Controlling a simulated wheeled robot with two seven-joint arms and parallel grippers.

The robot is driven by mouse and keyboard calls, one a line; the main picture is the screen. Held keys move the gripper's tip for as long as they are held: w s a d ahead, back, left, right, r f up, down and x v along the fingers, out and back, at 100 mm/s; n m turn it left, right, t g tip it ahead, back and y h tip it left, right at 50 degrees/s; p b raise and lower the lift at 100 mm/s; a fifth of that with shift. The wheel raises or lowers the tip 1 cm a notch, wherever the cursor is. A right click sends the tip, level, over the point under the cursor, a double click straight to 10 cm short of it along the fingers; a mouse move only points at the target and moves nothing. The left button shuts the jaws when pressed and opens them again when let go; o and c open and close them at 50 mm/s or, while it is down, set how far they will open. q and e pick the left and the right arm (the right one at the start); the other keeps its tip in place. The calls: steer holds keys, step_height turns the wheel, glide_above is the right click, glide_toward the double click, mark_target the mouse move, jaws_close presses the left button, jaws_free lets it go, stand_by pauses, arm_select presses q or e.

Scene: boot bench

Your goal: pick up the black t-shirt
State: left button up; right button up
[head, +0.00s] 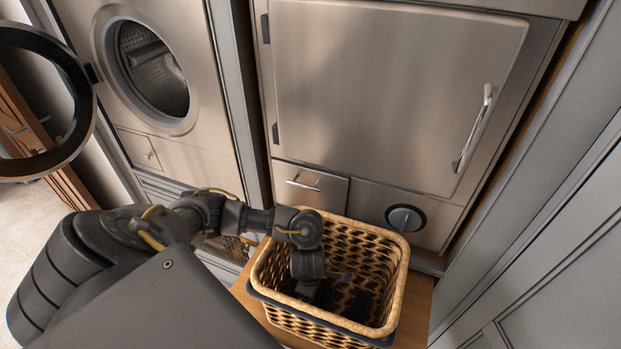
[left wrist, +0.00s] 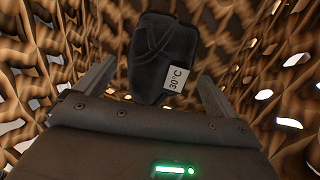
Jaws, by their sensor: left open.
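The black t-shirt (left wrist: 160,48) is a folded dark bundle with a white tag reading 30°C, inside the wicker basket (head: 398,262). In the head view only a dark patch shows low in the basket, partly hidden by my arm and the near wall. My left gripper (head: 308,291) reaches down into the basket. In the left wrist view the left gripper (left wrist: 152,88) is open, its fingers apart on either side of the near end of the t-shirt. I see no finger closed on the cloth. My right gripper is not in view.
The basket's woven walls stand close around my left gripper. It rests on a wooden surface (head: 415,312). Behind it is a steel cabinet door (head: 385,90) with a drawer (head: 310,185) below. At left a washer (head: 150,70) has its round door (head: 82,95) open.

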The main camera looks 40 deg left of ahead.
arm_select(q)
steer(key=shift+w+f, duration=0.2)
steer(key=shift+f, duration=0.65)
steer(key=shift+w+f, duration=0.15)
steer(key=shift+f, duration=0.7)
steer(key=shift+w+f, duration=0.2)
steer(key=shift+f, duration=0.65)
steer(key=c, duration=0.8)
steer(key=shift+r, duration=0.1)
step_height(320, 180, up, 10)
steer(key=p, duration=0.2)
steer(key=shift+p, duration=0.4)
